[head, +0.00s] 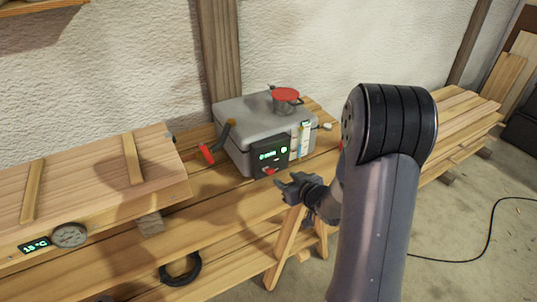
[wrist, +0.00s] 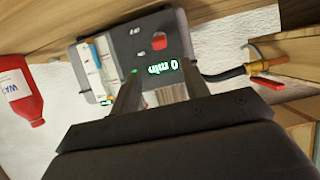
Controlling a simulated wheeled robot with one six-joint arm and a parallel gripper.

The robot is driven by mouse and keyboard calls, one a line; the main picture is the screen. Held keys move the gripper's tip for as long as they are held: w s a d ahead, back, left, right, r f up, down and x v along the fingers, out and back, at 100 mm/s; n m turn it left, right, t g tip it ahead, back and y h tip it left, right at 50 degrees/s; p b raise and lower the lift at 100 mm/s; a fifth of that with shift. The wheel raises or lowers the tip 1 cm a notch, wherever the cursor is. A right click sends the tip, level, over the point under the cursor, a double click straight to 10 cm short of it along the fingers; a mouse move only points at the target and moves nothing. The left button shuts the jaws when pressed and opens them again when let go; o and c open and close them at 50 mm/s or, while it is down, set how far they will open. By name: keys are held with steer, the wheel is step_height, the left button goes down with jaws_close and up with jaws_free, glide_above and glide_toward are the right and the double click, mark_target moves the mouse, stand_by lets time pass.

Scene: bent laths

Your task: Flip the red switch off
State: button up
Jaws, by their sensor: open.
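The red switch (head: 269,171) sits low on the dark control panel (head: 284,142) at the front of a grey box (head: 232,147). In the wrist view the switch (wrist: 158,41) shows beyond the fingers on the panel (wrist: 128,48), near green lit "0 min" digits. I cannot tell which way the switch is set. My gripper (head: 286,181) is open and empty, in front of the panel and a little below and right of the switch in the head view. Its fingers (wrist: 152,90) show apart in the wrist view, with a gap to the switch.
A hose with a red valve handle (head: 206,154) leaves the box's left side. A red cap (head: 285,95) is on top. A red bottle (wrist: 20,92) stands to the right of the box. A long wooden box (head: 90,185) with a gauge (head: 69,235) lies left.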

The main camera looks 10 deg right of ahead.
mark_target(272, 171)
steer(key=p+x, duration=0.1)
steer(key=x, duration=0.9)
steer(key=shift+w+a+f, duration=0.15)
steer(key=shift+w, duration=0.2)
jaws_close()
